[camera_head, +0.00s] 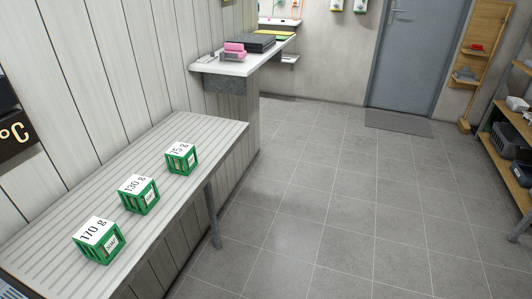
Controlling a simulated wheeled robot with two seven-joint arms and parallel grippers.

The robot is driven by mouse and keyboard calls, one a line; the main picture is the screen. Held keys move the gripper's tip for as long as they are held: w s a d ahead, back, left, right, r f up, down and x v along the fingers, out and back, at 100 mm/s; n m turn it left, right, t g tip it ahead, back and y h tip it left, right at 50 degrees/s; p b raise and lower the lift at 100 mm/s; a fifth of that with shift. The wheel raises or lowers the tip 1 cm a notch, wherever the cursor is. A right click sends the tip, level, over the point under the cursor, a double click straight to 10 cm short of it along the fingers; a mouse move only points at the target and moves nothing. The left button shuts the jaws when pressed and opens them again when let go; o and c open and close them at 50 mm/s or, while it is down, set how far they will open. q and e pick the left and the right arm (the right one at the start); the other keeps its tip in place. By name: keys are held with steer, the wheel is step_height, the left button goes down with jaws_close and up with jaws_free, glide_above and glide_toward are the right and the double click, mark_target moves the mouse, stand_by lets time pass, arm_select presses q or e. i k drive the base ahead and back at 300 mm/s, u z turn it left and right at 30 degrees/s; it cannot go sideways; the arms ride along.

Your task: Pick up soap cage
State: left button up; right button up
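Three green cages with white tops stand in a row on a grey slatted bench (206,130) at the left. The nearest cage (98,241) is marked 170 g, the middle cage (139,195) 130 g, and the farthest cage (181,158) 75 g. Each has a small white label on its front; on the nearer two it appears to read soap. Neither of my grippers shows in the head view, and nothing touches the cages.
A wall shelf (236,68) behind the bench holds pink and black items. A grey door (405,55) with a mat (398,123) is at the back. Wooden shelving (508,140) stands at the right edge. The tiled floor (330,200) between is clear.

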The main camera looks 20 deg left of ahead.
mark_target(184, 163)
steer(key=z, duration=0.65)
steer(key=i, duration=2.55)
steer(key=u, duration=4.15)
